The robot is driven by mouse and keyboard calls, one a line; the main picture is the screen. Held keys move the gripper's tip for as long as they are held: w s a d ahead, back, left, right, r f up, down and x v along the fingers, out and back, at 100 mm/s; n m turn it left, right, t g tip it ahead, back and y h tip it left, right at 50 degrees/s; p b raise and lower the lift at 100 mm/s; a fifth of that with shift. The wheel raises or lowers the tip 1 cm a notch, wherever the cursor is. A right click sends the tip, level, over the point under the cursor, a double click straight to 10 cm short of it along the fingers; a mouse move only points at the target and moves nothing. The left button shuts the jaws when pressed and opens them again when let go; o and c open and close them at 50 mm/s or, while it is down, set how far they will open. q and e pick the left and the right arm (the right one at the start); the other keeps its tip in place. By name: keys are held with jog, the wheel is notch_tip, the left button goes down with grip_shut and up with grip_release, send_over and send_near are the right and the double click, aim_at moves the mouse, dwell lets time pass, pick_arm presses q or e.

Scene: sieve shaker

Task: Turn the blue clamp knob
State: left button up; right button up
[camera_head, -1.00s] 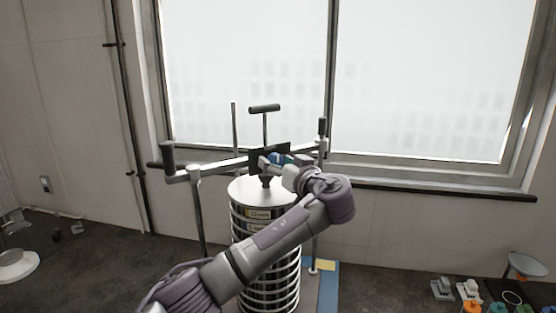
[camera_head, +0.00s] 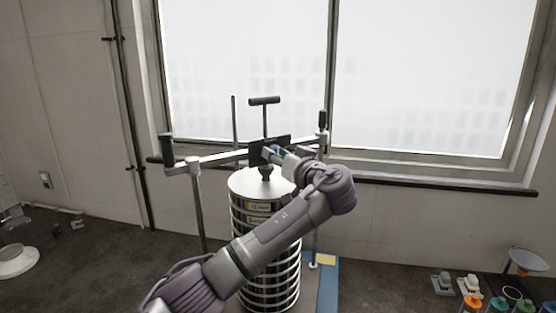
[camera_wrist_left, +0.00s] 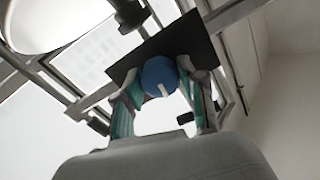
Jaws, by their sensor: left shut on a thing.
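The blue clamp knob (camera_wrist_left: 159,76) is round with a white mark and sits in front of a dark square plate (camera_wrist_left: 190,38) in the left wrist view. My left gripper (camera_wrist_left: 163,92) has one teal-padded finger on each side of the knob and is shut on it. In the head view, my left gripper (camera_head: 275,152) is at the clamp crossbar (camera_head: 222,159), above the sieve stack (camera_head: 250,187); the knob is mostly hidden there by the gripper. My right gripper is not in view.
A black T-handle (camera_head: 264,101) rises above the crossbar. Upright posts with black handles (camera_head: 167,150) stand at both sides. A window sill (camera_head: 430,187) runs behind. Small coloured bottles (camera_head: 472,302) and a funnel (camera_head: 527,261) are at the lower right.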

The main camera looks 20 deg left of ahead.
pick_arm(q)
jog(key=shift+f+m+b, duration=0.15)
jog(key=shift+m+b, duration=0.4)
jog(key=shift+m, duration=0.25)
jog(key=m+b, duration=0.1)
jog(key=m, duration=0.1)
jog(key=shift+m, duration=1.2)
jog(key=m, duration=0.2)
jog(key=shift+r+m+g, duration=0.2)
jog(key=shift+m+g, duration=0.1)
jog(key=shift+m, duration=0.1)
jog(key=m, duration=0.3)
jog(key=shift+r, duration=0.1)
jog(key=shift+m+p, duration=0.85)
jog(key=shift+m, duration=1.15)
